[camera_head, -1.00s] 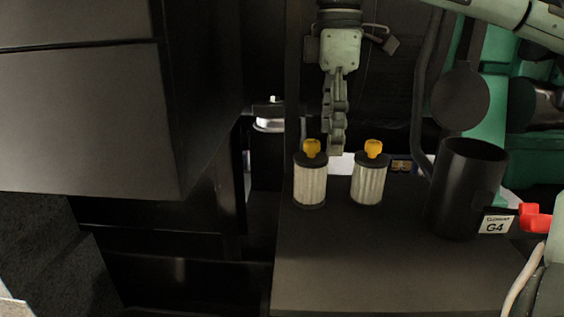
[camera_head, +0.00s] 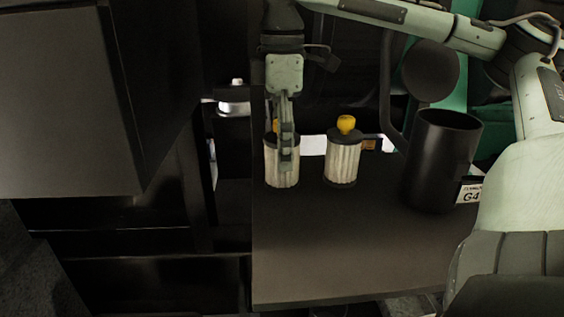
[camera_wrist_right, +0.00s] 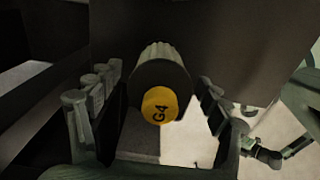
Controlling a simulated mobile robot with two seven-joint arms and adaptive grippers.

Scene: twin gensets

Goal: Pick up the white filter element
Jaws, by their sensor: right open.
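Two white pleated filter elements with black caps and yellow knobs stand upright on a dark bench: the left one (camera_head: 270,168) and the right one (camera_head: 343,162). My right gripper (camera_head: 287,160) points down at the left element and partly covers its front and knob in the head view. In the right wrist view, a filter element (camera_wrist_right: 162,60) lies between the open fingers (camera_wrist_right: 158,80), its yellow knob (camera_wrist_right: 160,105) marked G4. Gaps show on both sides, so the fingers are not closed on it. My left gripper is not in view.
A dark open cylinder (camera_head: 443,160) with a G4 label (camera_head: 470,194) stands on the bench (camera_head: 340,245) to the right. A round dark disc (camera_head: 431,70) and a pipe are behind it. The bench's front is clear. A large dark box (camera_head: 65,100) is at the left.

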